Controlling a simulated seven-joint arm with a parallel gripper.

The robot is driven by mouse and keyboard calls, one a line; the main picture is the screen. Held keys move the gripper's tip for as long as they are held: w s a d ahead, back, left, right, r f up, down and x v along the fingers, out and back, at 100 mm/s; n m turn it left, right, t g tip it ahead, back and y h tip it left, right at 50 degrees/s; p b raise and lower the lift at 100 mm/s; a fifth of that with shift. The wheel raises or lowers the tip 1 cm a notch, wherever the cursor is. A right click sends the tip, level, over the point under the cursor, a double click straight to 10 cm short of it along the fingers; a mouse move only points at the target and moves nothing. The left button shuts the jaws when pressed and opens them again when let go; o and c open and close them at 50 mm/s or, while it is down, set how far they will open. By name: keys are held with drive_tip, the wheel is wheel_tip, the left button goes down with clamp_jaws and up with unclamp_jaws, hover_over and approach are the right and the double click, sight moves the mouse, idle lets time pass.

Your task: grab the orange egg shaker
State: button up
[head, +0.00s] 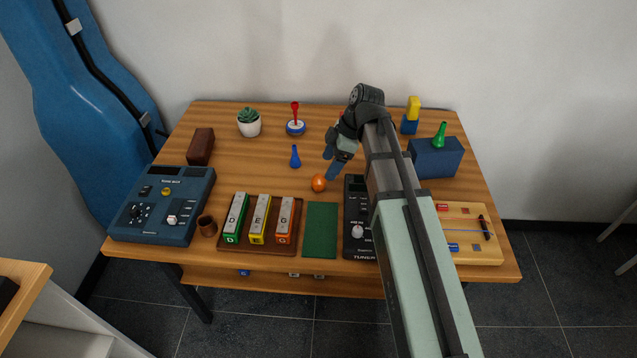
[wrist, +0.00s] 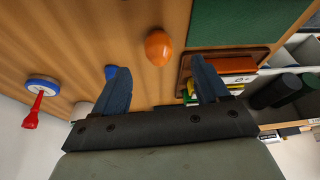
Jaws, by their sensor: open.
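The orange egg shaker (head: 319,183) lies on the wooden table near its middle, just behind the green mat. It also shows in the wrist view (wrist: 158,47), ahead of the fingertips and between their lines. My gripper (head: 334,171) is open and empty, above the table and close to the egg on its back right side. In the wrist view my gripper (wrist: 161,78) has its two blue fingers wide apart, with nothing between them. The egg is fully visible and apart from the fingers.
A blue cone (head: 295,156) stands behind the egg to the left. The green mat (head: 320,230), chime bars (head: 259,219) and black tuner (head: 357,243) lie in front. A red-topped piece on a blue-white base (head: 296,127) stands farther back. Bare wood surrounds the egg.

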sight(318, 180)
drive_tip(key=shift+x, duration=4.2)
drive_tip(key=shift+a, duration=0.1)
drive_tip(key=shift+c, duration=0.2)
drive_tip(key=c, duration=1.1)
drive_tip(key=shift+r, duration=0.2)
